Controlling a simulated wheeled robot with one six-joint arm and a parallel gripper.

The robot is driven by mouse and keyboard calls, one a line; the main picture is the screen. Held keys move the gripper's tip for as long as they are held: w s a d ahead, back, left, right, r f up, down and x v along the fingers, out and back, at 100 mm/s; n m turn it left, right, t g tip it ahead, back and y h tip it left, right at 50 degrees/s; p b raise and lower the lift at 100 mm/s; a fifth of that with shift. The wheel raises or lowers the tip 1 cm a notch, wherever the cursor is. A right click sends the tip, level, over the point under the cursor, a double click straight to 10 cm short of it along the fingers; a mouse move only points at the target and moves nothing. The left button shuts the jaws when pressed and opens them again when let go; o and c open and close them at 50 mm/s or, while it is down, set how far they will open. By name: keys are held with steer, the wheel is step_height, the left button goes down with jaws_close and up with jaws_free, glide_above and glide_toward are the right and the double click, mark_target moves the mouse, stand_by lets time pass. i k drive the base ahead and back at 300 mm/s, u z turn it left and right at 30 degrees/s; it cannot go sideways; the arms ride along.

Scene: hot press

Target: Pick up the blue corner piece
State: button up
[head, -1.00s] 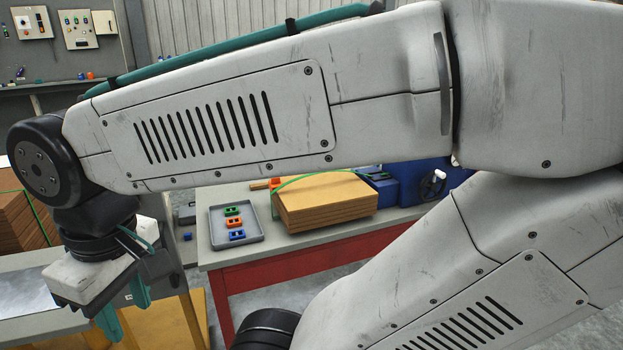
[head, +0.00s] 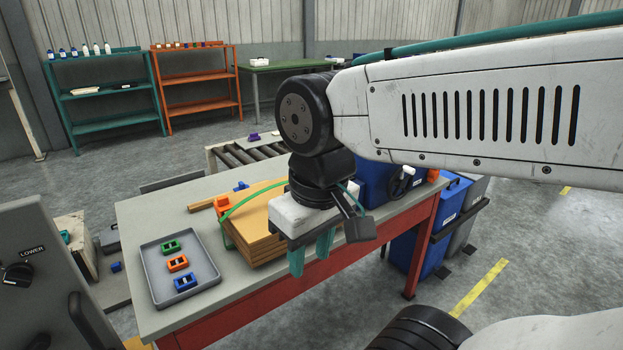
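My gripper (head: 311,261) has teal fingers pointing down, with a gap between them and nothing seen in it. It appears in front of the stack of tan boards, with its height above the table unclear. I cannot tell which is the corner piece. None is touched by my gripper.
The tray also holds a green block (head: 171,246) and an orange block (head: 178,263). The tan board stack (head: 262,236) with a green strap stands right of the tray on the red-framed table (head: 228,300). A control panel (head: 40,270) stands left.

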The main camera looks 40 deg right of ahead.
mark_target(241, 185)
steer(key=z, duration=0.15)
steer(key=i, duration=1)
steer(key=z, duration=0.05)
